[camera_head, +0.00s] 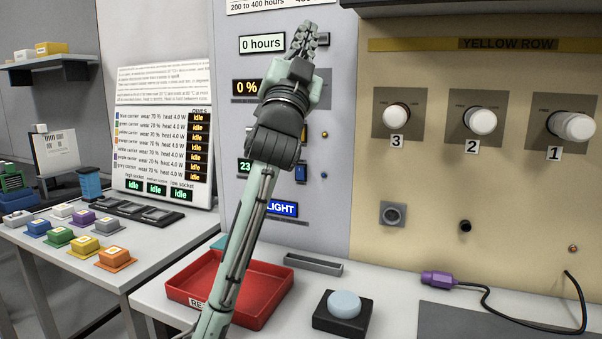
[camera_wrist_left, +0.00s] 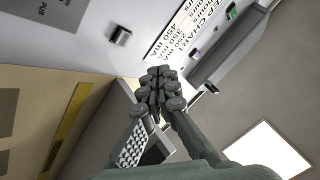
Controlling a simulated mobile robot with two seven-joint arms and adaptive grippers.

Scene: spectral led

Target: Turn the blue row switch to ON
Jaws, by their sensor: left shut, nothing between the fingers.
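My left gripper (camera_head: 308,36) points up in front of the panel's upper part, well above the blue switch, near the "0 hours" display (camera_head: 262,44). Its fingers are together and empty; they also show in the left wrist view (camera_wrist_left: 158,85). My left forearm hides part of the panel left of the switch. My right gripper is not in view.
A yellow row panel (camera_head: 480,215) with several white knobs stands at right. A red tray (camera_head: 270,310), a black box with a pale blue button (camera_head: 344,304) and a purple connector (camera_head: 438,279) lie on the bench. Colored blocks and a status board (camera_head: 160,85) are at left.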

